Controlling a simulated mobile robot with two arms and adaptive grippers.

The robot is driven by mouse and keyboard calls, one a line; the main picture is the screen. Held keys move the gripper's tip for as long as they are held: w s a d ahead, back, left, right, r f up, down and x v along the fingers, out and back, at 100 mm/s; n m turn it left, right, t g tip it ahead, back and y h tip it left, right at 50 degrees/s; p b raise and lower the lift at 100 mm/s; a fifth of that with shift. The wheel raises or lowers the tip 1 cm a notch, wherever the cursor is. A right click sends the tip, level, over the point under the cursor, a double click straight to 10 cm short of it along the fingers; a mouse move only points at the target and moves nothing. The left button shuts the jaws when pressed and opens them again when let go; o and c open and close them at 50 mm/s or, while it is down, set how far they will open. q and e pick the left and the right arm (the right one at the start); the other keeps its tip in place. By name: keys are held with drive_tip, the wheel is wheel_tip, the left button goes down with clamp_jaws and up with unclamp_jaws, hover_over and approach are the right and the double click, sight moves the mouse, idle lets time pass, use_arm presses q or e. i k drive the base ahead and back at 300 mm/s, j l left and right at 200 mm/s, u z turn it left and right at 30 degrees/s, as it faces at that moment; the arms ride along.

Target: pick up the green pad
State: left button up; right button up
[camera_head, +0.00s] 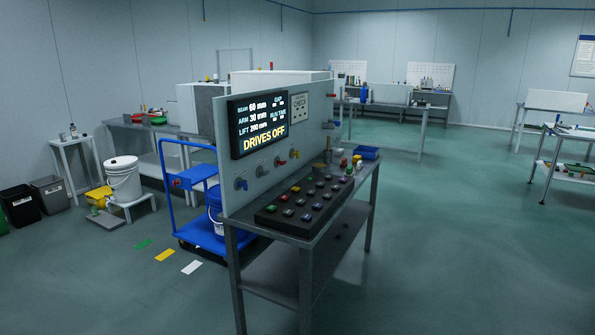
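A small flat green rectangle (143,244) lies on the floor at the left, in a row with a yellow one (165,255) and a white one (192,267). It is the flat green piece that best fits the green pad, though its thickness cannot be told. Nothing covers it. Neither of my grippers is in view.
A metal table (305,255) with an upright panel (250,180) and a button box (300,208) stands in the middle. A blue cart (203,236) is behind it. A white bucket (123,180) stands at the left. The floor is clear at front left and right.

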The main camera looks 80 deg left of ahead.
sight(350, 172)
drive_tip(key=u, duration=2.45)
drive_tip(key=z, duration=4.25)
drive_tip(key=u, duration=4.2)
drive_tip(key=i+l+z, duration=0.1)
drive_tip(key=i, duration=0.1)
